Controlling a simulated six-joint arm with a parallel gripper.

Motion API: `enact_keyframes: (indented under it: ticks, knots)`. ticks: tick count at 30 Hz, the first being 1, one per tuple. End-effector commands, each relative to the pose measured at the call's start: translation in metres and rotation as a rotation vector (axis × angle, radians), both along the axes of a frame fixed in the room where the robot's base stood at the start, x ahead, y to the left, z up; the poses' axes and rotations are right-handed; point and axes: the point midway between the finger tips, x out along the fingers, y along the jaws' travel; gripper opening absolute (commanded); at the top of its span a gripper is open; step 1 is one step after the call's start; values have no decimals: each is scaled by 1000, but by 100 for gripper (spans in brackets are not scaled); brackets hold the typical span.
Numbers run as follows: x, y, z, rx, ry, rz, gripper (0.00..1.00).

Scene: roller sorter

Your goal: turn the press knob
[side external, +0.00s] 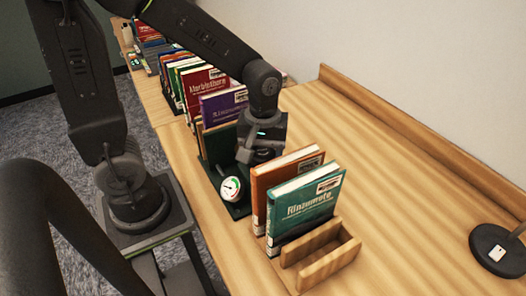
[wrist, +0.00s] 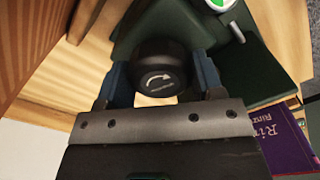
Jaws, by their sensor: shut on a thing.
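The press knob (wrist: 158,74) is round and black, with a white curved arrow on its face, in the middle of the wrist view. It sits on the dark green press (wrist: 152,22). My gripper (side external: 258,153) is shut on the knob, with a blue-grey finger on each side of it. The press also shows in the side view as a dark green base (side external: 237,209) with a round white gauge (side external: 230,188) at its front. In the side view my gripper hides the knob.
An orange book (side external: 262,190) and a teal book (side external: 305,212) stand close to the right, by a wooden holder (side external: 322,257). A purple book (side external: 222,106) and several others stand behind to the left. The wooden table (side external: 390,180) is clear to the right, before a black stand (side external: 497,250).

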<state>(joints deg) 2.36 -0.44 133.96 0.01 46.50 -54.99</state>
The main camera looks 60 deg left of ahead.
Motion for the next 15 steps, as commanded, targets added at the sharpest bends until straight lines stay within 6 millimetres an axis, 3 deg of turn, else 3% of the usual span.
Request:
enact_keyframes:
  ticks: [10,11,15]
  knots:
    - [1,0,1,0,-4,2,38]
    - [1,0,1,0,-4,1,64]
    - [1,0,1,-1,-3,1,77]
